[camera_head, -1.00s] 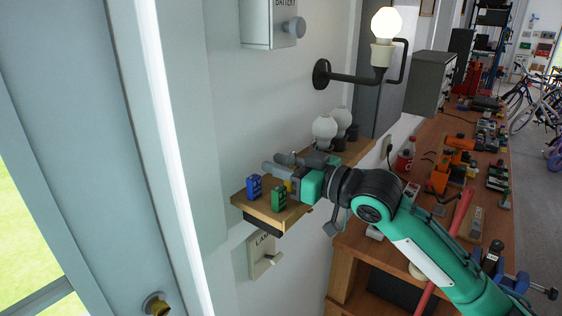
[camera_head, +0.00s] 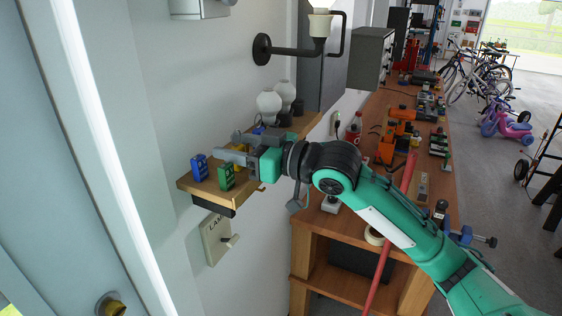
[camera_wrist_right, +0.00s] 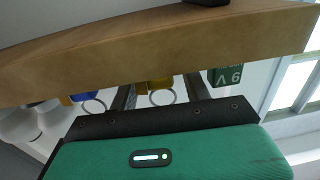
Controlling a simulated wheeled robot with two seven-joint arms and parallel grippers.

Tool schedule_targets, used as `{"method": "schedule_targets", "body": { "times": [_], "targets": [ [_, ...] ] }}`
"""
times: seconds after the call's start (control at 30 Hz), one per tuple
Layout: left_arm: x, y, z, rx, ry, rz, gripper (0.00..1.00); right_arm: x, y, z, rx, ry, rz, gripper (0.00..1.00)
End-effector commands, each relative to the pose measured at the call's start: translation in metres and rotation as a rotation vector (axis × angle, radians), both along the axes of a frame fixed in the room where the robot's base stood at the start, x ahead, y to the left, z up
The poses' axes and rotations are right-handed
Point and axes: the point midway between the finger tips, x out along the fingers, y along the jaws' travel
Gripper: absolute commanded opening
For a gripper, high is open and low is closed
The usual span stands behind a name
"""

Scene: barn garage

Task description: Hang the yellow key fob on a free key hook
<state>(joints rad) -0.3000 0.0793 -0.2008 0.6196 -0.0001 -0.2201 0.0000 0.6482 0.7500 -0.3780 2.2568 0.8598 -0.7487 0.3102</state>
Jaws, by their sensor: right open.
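The yellow key fob (camera_head: 237,137) shows partly in the head view, at the fingers of my right gripper (camera_head: 240,148). In the wrist view the yellow fob (camera_wrist_right: 160,84) with its ring is between the two open fingers (camera_wrist_right: 160,92), with visible gaps on both sides. A wooden wall shelf (camera_head: 188,186) is beside the gripper, and its edge crosses the wrist view. A blue fob (camera_head: 199,167) and a green fob (camera_head: 226,177) are at its near end. Another blue fob (camera_wrist_right: 85,97) with a ring is on the other side of the fingers. I cannot make out a free hook. My left gripper is out of view.
White round bulbs (camera_head: 269,104) stand farther along the shelf. A lamp bracket (camera_head: 290,50) projects from the wall above. A switch plate (camera_head: 215,238) is below the shelf. A cluttered workbench (camera_head: 310,215) lies to the right, below my right arm.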

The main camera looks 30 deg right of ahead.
Motion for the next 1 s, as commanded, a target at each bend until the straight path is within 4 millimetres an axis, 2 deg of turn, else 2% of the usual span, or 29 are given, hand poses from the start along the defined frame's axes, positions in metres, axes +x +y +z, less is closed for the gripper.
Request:
{"method": "schedule_targets", "body": {
  "times": [0.03,0.17,0.6,1.0],
  "targets": [
    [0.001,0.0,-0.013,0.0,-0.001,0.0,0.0,-0.006,-0.006,-0.006,-0.004,-0.002,-0.002,0.48],
    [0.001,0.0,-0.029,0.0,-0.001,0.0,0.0,-0.021,-0.02,-0.005,-0.004,-0.003,-0.003,0.48],
    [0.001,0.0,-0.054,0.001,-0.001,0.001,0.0,-0.069,-0.062,-0.002,-0.003,0.002,-0.004,0.48],
    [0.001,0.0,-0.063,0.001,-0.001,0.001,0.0,-0.085,-0.076,0.002,0.001,0.001,0.0,0.48]
  ]
}}
